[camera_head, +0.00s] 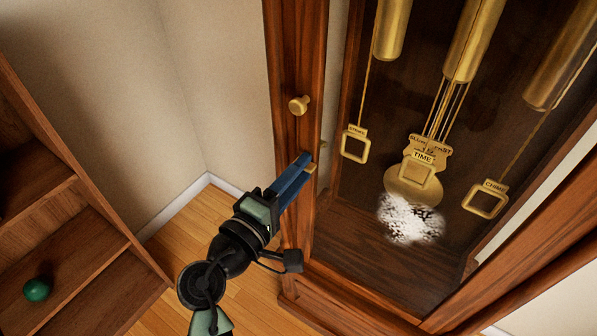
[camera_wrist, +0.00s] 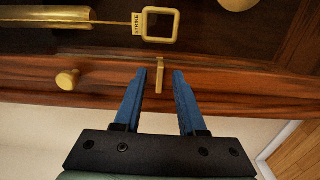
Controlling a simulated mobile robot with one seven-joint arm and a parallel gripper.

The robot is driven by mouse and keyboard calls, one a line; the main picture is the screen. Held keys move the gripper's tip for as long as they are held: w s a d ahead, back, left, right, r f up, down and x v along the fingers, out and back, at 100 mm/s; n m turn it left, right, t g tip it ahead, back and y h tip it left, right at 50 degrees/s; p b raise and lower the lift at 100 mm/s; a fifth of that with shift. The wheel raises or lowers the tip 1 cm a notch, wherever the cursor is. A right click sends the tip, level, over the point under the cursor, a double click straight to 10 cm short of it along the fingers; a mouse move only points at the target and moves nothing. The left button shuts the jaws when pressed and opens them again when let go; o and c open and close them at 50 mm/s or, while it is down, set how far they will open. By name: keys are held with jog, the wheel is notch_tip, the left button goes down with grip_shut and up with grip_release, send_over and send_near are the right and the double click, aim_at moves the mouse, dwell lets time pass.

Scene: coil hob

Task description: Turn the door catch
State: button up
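The door catch (camera_wrist: 160,76) is a thin brass bar on the wooden frame of a tall clock case. In the wrist view it stands upright in the picture, between the two blue fingertips of my gripper (camera_wrist: 160,73). The fingers are apart, one on each side of it, with gaps showing on both sides. I cannot tell how deep the catch sits between them. In the head view my gripper (camera_head: 303,163) reaches the clock's front frame below a round brass knob (camera_head: 298,105), and its fingers mostly hide the catch. The knob also shows in the wrist view (camera_wrist: 68,79).
Inside the case hang brass weights, the STRIKE frame (camera_head: 355,145), a CHIME frame (camera_head: 486,199) and a TIME pendulum (camera_head: 413,185). A white speckled patch (camera_head: 410,219) is below. A wooden shelf (camera_head: 75,240) with a green ball (camera_head: 37,289) stands left.

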jog(key=v, duration=1.3)
jog(key=shift+p, duration=0.45)
jog(key=shift+w, duration=0.1)
jog(key=w+d+r+m+t+y, duration=0.2)
jog(key=w+r+m, duration=0.2)
jog(key=r, duration=0.6)
jog(key=w+d+r+m+t+y, duration=0.1)
jog(key=w+d+r+m+y, duration=0.25)
jog(key=r, duration=0.65)
jog(key=s+d+r+m+t+y, duration=0.2)
jog(key=s+r+t, duration=0.25)
jog(key=r, duration=0.75)
jog(key=s+d+r+m+t+y, duration=0.15)
jog(key=s+r+t, duration=0.3)
jog(key=r, duration=0.65)
notch_tip(320, 180, up, 24)
jog(key=p, duration=2.3)
jog(key=shift+s+a+m, duration=0.15)
jog(key=shift+s+m, duration=0.25)
